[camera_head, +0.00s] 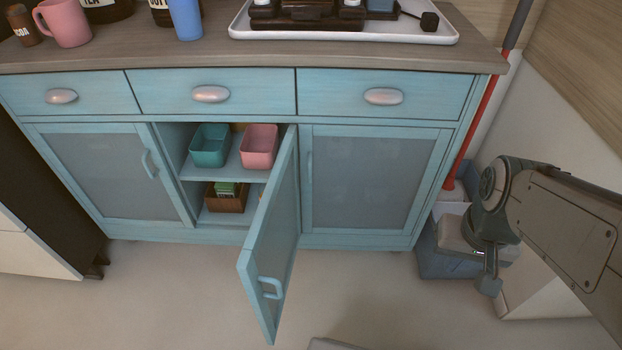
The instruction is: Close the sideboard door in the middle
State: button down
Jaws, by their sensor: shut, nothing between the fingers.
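The blue sideboard (350,238) stands ahead with a grey wooden top. Its middle door (285,222) is hinged on its right side and stands wide open, swung out toward me. The door's loop handle (270,288) is near its free edge, at the lower left. The open middle compartment shows a teal bin (210,146) and a pink bin (259,146) on the upper shelf, and a brown box (227,198) below. My gripper (489,287) is at the right, shut and empty, apart from the door and to the right of the sideboard.
The left door (105,172) and right door (370,182) are shut, as are the three drawers above. A white tray (343,37) and mugs stand on top. A blue-grey bin (436,262) and a red pole (474,130) are at the right. The floor in front is mostly free.

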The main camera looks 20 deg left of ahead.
aim_at(267, 255)
jog(key=k, duration=0.95)
jog(key=u, duration=1)
jog(key=i, duration=0.5)
jog(key=u, duration=0.05)
